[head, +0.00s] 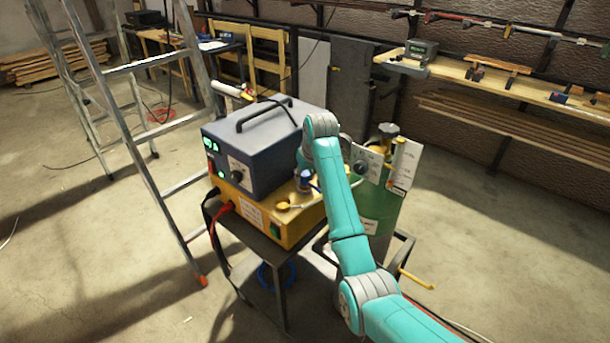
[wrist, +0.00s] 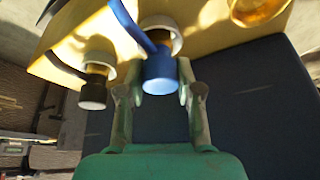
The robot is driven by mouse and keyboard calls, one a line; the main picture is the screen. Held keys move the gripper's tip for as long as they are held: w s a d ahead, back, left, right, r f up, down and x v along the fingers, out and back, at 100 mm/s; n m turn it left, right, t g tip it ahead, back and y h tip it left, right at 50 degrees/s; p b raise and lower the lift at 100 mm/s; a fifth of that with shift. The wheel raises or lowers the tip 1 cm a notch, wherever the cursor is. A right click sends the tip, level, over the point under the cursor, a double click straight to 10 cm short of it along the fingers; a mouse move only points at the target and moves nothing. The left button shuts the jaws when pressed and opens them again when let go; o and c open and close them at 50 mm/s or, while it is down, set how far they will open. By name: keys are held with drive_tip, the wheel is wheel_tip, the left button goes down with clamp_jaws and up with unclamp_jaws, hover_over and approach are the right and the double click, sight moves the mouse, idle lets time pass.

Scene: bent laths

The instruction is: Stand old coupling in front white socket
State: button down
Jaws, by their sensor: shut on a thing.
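A blue-ended coupling (wrist: 160,72) with a brass part stands at a white socket ring (wrist: 176,42) on the yellow box in the wrist view. I cannot tell how deep it sits. My gripper (wrist: 161,88) is shut on it, a finger at each side. A second, black-ended coupling (wrist: 93,92) with a brass part stands at another white socket ring (wrist: 97,70) to the left. In the head view my gripper (head: 304,180) is over the yellow box, partly hidden by my arm, with blue showing at it. The pictures do not settle which coupling is the old one.
The yellow box (head: 262,222) stands on a dark table, with a grey-blue handled unit (head: 250,150) on its back part. A golden round dish (wrist: 258,10) lies near the sockets. A green gas cylinder (head: 380,210) is close at right. A ladder (head: 150,165) stands left.

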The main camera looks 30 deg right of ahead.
drive_tip(key=c, duration=0.7)
unclamp_jaws()
